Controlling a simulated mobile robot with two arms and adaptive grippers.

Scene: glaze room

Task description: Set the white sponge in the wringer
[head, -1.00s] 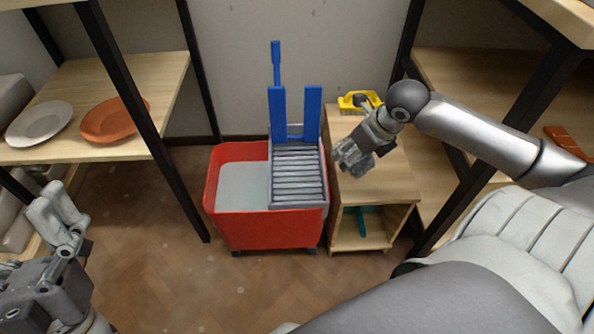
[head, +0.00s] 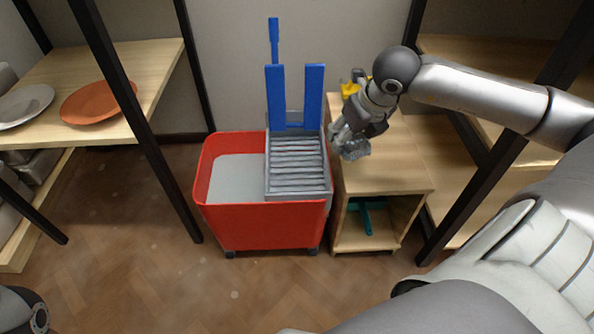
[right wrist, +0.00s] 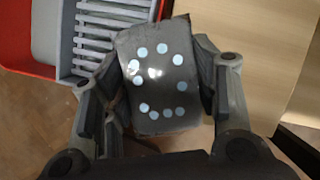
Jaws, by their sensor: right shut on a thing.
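The wringer (head: 297,165) is a grey slatted tray with blue uprights, set on the right half of a red bucket (head: 262,222). Its slats look empty. It also shows in the right wrist view (right wrist: 90,32), at the upper left. My right gripper (head: 350,142) is right of the wringer, above the wooden cabinet's left front part. It is shut on a grey block with pale round spots (right wrist: 158,75), which sits between the fingers. The block also shows in the head view (head: 355,150). No plainly white sponge shows. My left gripper is out of view.
The wooden cabinet (head: 395,165) stands close against the bucket's right side. A yellow object (head: 350,88) lies at its back, partly hidden by my arm; a teal tool (head: 368,213) is inside. Shelves stand left and right. A blue lever (head: 274,50) rises behind the wringer.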

